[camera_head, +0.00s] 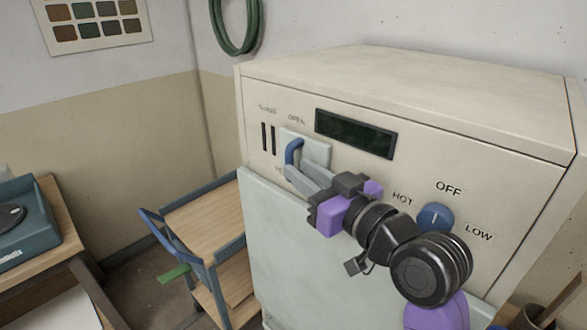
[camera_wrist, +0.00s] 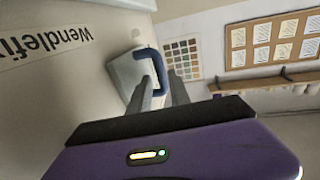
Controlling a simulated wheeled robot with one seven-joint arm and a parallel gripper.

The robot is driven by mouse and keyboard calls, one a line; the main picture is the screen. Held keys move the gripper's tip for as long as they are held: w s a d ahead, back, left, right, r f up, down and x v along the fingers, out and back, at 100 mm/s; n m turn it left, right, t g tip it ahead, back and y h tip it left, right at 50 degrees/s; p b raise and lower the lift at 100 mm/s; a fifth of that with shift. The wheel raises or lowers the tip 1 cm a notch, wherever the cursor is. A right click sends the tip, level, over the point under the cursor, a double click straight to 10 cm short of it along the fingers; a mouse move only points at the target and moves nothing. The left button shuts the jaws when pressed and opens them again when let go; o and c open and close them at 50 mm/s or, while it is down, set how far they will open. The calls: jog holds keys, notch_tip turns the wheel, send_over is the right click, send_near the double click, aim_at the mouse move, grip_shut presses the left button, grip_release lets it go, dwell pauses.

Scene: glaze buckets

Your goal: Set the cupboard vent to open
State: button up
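The cupboard vent is a pale sliding plate (camera_head: 318,152) with a blue loop handle (camera_head: 293,150) on the upper left of the cream cupboard front. The plate lies below and right of the OPEN label (camera_head: 296,119). Two dark upright slots (camera_head: 268,138) show uncovered at its left, below the CLOSED label. My gripper (camera_head: 303,175) has its fingers at the handle. In the wrist view the blue handle (camera_wrist: 162,78) lies between the two grey fingers (camera_wrist: 163,92). Whether they press on it or stand slightly apart cannot be told.
A dark display panel (camera_head: 355,133) sits right of the vent. A blue knob (camera_head: 435,217) marked HOT, OFF and LOW is close to my wrist. A wooden-topped trolley (camera_head: 205,215) stands left of the cupboard, and a table (camera_head: 60,220) is at far left.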

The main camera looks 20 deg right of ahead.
jog(key=shift+s+d+b, duration=0.2)
jog(key=shift+s, duration=0.85)
jog(key=shift+s+d+b, duration=0.15)
jog(key=shift+s+d, duration=0.05)
jog(key=shift+s, duration=0.8)
jog(key=shift+f, duration=0.1)
jog(key=s+f+m+g+h, duration=0.1)
jog(key=s+f+m+h, duration=0.1)
jog(key=s+f, duration=0.65)
jog(key=s+f+m+h, duration=0.1)
jog(key=s+f, duration=0.4)
jog(key=f, duration=0.6)
jog(key=s+a+f+g, duration=0.1)
jog(key=s+f, duration=0.1)
jog(key=s, duration=0.8)
jog(key=s+a+f+n, duration=0.1)
jog(key=s+f, duration=0.1)
jog(key=s, duration=0.9)
jog(key=shift+a+g, duration=0.25)
jog(key=shift+g, duration=0.15)
